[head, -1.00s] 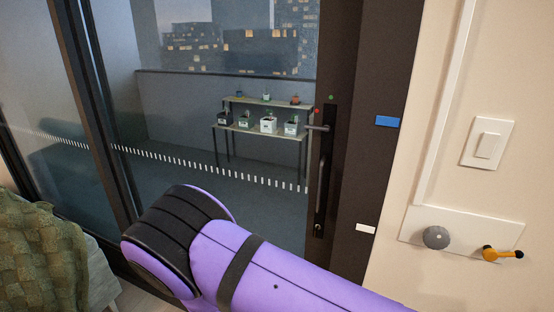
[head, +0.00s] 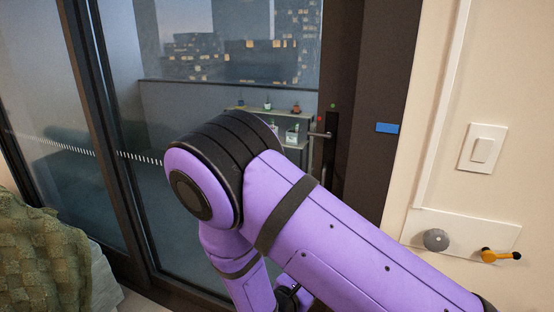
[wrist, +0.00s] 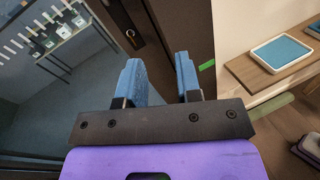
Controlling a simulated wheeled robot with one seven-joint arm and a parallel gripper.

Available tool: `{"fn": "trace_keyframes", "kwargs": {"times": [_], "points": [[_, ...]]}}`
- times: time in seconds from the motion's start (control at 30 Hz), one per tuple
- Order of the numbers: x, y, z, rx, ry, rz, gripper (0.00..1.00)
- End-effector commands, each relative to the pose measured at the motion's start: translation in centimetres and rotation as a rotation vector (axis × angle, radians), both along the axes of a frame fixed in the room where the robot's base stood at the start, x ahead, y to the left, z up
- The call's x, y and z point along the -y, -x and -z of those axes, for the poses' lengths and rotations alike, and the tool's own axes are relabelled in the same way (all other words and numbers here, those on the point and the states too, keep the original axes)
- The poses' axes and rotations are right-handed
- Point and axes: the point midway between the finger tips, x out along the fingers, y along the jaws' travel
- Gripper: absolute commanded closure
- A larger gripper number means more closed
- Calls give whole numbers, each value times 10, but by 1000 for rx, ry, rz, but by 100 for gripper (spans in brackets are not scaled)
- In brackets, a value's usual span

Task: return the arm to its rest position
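My arm, purple with black joints, is folded in front of the glass door in the head view, its elbow raised at the middle. My gripper is out of sight in the head view. In the wrist view my gripper (wrist: 160,80) shows two blue fingers standing apart with an empty gap between them. The dark door frame lies beyond the fingers, and nothing is held.
A dark door handle (head: 329,150) is right of my elbow. A light switch (head: 483,148) and a wall plate with a grey knob (head: 436,240) are at right. A green blanket (head: 40,255) lies at left. A wooden shelf (wrist: 275,75) bears a blue-topped tray (wrist: 281,53).

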Motion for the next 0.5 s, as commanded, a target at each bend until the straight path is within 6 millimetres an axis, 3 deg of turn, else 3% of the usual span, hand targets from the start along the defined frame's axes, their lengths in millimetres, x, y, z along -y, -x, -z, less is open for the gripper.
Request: {"fn": "trace_keyframes", "kwargs": {"times": [0.2, 0.5], "points": [[38, -6, -59, 31, -167, 235, 68], [95, 5, -131, 76, -425, 557, 68]]}}
